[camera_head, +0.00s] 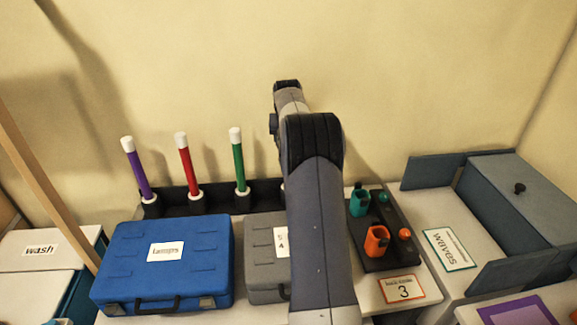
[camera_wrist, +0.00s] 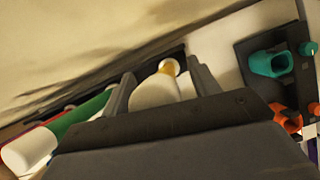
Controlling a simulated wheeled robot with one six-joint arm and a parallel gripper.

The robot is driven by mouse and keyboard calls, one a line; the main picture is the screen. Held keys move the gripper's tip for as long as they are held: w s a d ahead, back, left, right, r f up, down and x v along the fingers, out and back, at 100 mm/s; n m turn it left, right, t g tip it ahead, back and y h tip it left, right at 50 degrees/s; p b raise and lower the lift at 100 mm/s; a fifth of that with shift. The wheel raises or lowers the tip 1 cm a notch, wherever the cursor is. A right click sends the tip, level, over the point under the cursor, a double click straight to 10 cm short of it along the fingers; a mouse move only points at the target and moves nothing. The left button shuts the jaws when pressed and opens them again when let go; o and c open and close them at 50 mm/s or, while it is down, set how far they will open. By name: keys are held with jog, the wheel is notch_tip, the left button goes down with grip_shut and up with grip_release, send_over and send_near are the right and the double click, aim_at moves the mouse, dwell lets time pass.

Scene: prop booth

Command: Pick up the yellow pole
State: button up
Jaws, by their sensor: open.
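The yellow pole (camera_wrist: 177,68) shows in the wrist view as a short strip of yellow by its white base, with its large white cap nearest the camera. My gripper (camera_wrist: 160,86) is open, with one finger on each side of the white cap. I cannot tell whether either finger touches it. In the head view my arm hides the yellow pole and the gripper's fingers.
Purple (camera_head: 138,172), red (camera_head: 185,167) and green (camera_head: 239,165) poles stand in a row left of my arm. A blue case (camera_head: 205,240) and a grey case (camera_head: 262,238) lie in front. A dark tray (camera_head: 402,248) with teal and orange holders is at right.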

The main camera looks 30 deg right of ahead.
grip_shut()
dwell(0.5)
jog(key=shift+r, duration=0.15)
jog(key=shift+r, duration=0.6)
notch_tip(320, 180, up, 17)
jog(key=p, duration=0.6)
jog(key=shift+f+p, duration=0.2)
jog(key=shift+p, duration=0.2)
